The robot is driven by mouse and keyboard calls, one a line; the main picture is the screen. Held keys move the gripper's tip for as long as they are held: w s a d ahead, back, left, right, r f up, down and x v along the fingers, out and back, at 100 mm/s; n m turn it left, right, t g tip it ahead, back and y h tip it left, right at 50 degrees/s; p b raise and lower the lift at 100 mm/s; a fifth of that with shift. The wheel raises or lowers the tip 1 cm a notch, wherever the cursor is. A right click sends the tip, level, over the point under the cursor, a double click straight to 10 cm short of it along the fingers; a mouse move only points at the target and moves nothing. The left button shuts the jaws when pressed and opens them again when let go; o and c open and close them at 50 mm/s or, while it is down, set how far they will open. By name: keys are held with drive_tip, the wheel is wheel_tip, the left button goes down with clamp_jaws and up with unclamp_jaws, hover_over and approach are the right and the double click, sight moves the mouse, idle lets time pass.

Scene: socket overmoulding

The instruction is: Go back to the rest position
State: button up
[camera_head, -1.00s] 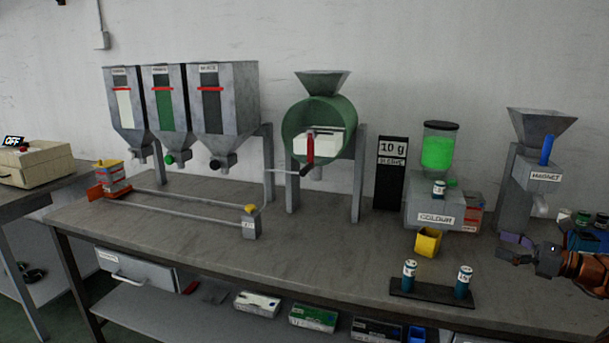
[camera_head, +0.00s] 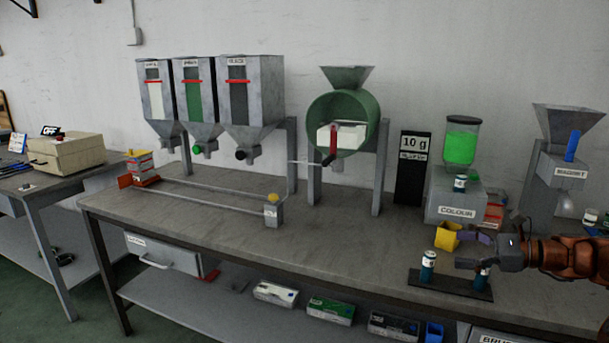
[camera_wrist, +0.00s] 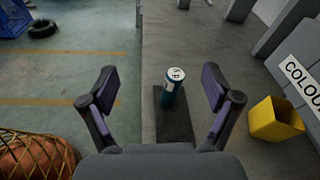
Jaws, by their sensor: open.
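A yellow cup (camera_head: 446,237) stands just behind my gripper, before the COLOUR machine (camera_head: 457,211). The MAGNET machine (camera_head: 567,172) is behind my arm. Hoppers (camera_head: 249,104) and a green drum (camera_head: 343,105) stand farther left. The bench's middle (camera_head: 345,235) is clear.

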drive_tip(key=s+a+f+n+g+h+b, duration=0.1)
drive_tip(key=s+a+f+n+g, duration=0.2)
drive_tip(key=s+a, duration=0.35)
drive_tip(key=s+a+f+n+g+h+b, duration=0.15)
drive_tip(key=s+a+n, duration=0.25)
drive_tip(key=a, duration=0.5)
drive_tip(key=s+a+f+n+g+h+b, duration=0.1)
drive_tip(key=s+a+f+n+g, duration=0.3)
drive_tip(key=a, duration=0.4)
drive_tip(key=s+d+f+n+g+h+b, duration=0.15)
drive_tip(key=s+f+n+h, duration=0.4)
drive_tip(key=s, duration=0.65)
drive_tip(key=s+d+f+n+h+b, duration=0.3)
drive_tip(key=s+f+n+h, duration=0.25)
drive_tip(key=s, duration=0.75)
wheel_tip(320, 180, up, 24)
drive_tip(key=s+p, duration=0.1)
drive_tip(key=p, duration=2.3)
drive_tip(key=shift+r+t+y, duration=0.25)
drive_tip(key=shift+t+y, duration=0.05)
drive_tip(key=shift+y, duration=0.05)
drive_tip(key=shift+c, duration=0.2)
